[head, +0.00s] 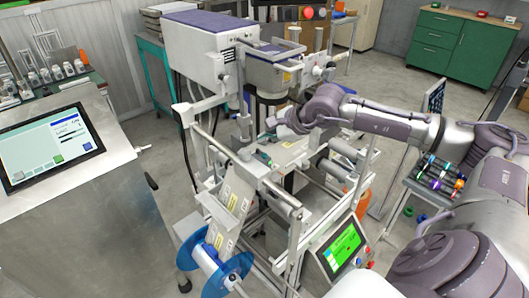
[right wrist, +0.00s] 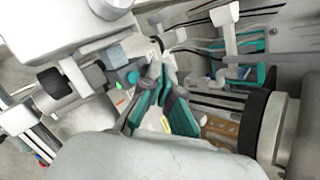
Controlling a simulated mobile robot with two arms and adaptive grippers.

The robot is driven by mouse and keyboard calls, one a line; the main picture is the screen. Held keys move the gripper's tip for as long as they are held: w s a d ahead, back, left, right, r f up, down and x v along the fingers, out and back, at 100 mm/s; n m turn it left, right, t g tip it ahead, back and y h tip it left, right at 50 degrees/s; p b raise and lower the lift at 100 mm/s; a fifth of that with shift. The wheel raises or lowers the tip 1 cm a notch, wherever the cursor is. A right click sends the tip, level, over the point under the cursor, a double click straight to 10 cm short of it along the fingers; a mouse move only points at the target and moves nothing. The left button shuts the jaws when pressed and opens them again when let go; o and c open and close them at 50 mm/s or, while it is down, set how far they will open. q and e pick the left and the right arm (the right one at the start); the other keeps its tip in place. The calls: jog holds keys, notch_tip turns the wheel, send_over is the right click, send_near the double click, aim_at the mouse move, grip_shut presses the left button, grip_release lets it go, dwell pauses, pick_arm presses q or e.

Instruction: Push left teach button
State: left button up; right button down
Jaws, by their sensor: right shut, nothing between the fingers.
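My right arm reaches in from the right in the head view, over the machine (head: 215,45) with its label web (head: 237,195). My right gripper (head: 263,156) is low among the machine's parts, largely hidden by the wrist. In the right wrist view its teal fingers (right wrist: 161,78) are closed together and empty. A small grey sensor block (right wrist: 122,74) with a blue part and a green light stands just left of the fingertips. A gap seems to lie between them, but contact is hard to judge. I cannot make out the left teach button clearly. My left gripper is not in view.
A screen on a steel console (head: 55,143) stands at the left. A blue-flanged reel (head: 212,268) and a small green-lit panel (head: 341,246) are at the machine's front. Rods and rollers crowd the gripper.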

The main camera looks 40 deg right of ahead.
aim_at(266, 156)
jog(key=shift+r+p, duration=0.6)
jog(key=shift+r, duration=0.95)
jog(key=shift+f, duration=0.1)
